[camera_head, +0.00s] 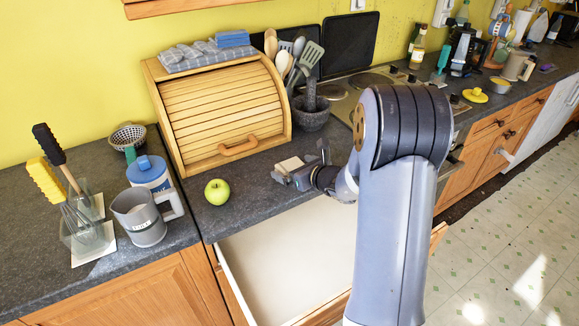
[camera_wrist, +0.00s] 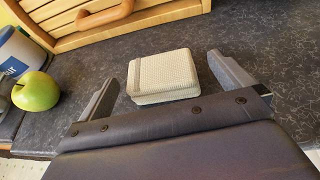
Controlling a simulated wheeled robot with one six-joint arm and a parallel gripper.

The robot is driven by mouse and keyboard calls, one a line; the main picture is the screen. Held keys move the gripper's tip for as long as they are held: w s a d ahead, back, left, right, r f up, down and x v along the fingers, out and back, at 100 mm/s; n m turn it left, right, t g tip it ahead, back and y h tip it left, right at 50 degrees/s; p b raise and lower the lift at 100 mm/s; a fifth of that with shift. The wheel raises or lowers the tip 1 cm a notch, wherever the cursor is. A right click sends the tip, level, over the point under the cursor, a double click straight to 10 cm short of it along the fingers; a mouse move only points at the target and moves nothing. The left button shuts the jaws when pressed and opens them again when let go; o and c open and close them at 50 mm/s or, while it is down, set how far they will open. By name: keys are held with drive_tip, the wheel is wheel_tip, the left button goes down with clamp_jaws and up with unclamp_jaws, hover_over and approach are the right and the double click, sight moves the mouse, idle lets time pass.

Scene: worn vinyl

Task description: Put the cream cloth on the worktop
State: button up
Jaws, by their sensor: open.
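The cream cloth (camera_wrist: 163,75) is a folded, ribbed block. It lies flat on the dark speckled worktop (camera_head: 250,207), in front of the roll-top bread box (camera_head: 222,108); in the head view the cloth (camera_head: 289,164) is small and partly hidden by my gripper. My gripper (camera_head: 299,167) is open, low over the worktop. In the wrist view its two fingers stand to the left and right of the cloth, with gaps on both sides, and the cloth lies slightly beyond the palm. Nothing is held.
A green apple (camera_head: 217,192), a grey mug (camera_head: 144,216) and a blue-lidded jar (camera_head: 149,173) stand left of the cloth. A dark utensil pot (camera_head: 311,113) stands behind it. An open, empty-looking drawer (camera_head: 285,255) juts out below the worktop edge. Grey and blue cloths lie on the bread box.

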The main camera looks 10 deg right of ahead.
drive_tip(key=v, duration=0.8)
drive_tip(key=shift+s+d, duration=0.15)
drive_tip(key=shift+s, duration=0.15)
